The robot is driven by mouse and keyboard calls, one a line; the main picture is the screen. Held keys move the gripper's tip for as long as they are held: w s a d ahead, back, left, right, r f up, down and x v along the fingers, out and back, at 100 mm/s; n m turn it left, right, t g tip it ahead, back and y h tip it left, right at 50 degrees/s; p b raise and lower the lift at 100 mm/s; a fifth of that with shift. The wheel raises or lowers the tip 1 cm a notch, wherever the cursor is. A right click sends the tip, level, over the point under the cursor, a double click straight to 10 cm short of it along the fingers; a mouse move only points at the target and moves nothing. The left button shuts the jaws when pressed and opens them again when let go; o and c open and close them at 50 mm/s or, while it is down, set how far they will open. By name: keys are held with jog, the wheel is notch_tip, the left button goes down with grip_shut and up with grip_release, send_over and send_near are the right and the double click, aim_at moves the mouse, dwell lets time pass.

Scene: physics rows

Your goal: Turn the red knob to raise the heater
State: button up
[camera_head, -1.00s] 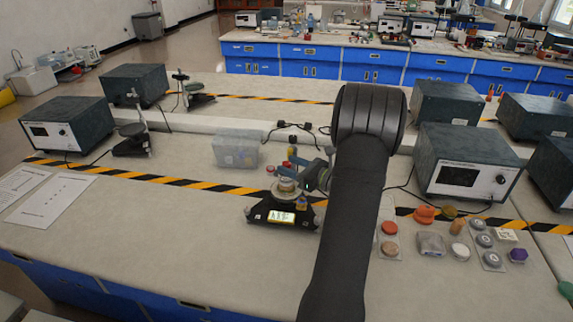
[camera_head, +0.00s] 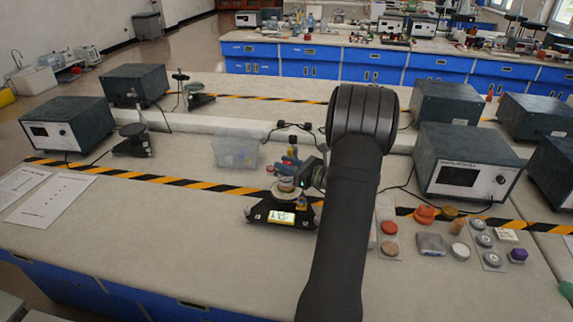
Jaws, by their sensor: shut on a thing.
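A small heater apparatus stands on the near bench, with a black base (camera_head: 262,213), a lit yellowish display and a round metal part above it. My gripper (camera_head: 287,167) is at the top of this apparatus, reaching in from the right. Its jaws are shut on a small part there, which appears to be the red knob. The knob itself is mostly hidden by the fingers, and its angle cannot be read. The heater's height is hard to tell at this size.
A clear plastic box (camera_head: 236,152) stands behind and left of the apparatus. A dark instrument box (camera_head: 466,160) stands right of my arm. Coloured weights and small discs (camera_head: 389,228) lie to the right. Sheets of paper (camera_head: 50,199) lie left. The bench front between them is clear.

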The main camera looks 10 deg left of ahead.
jog(key=shift+g, duration=0.3)
jog(key=n+g, duration=0.2)
jog(key=g, duration=0.1)
jog(key=n+g+y, duration=0.1)
jog(key=n+g, duration=0.2)
jog(key=g, duration=0.1)
jog(key=n+g, duration=0.2)
jog(key=g, duration=0.1)
jog(key=n+g+h, duration=0.1)
jog(key=n+g, duration=0.1)
jog(key=g, duration=0.1)
jog(key=shift+g, duration=0.4)
jog(key=o, duration=1)
jog(key=shift+c, duration=0.2)
jog(key=shift+t, duration=0.4)
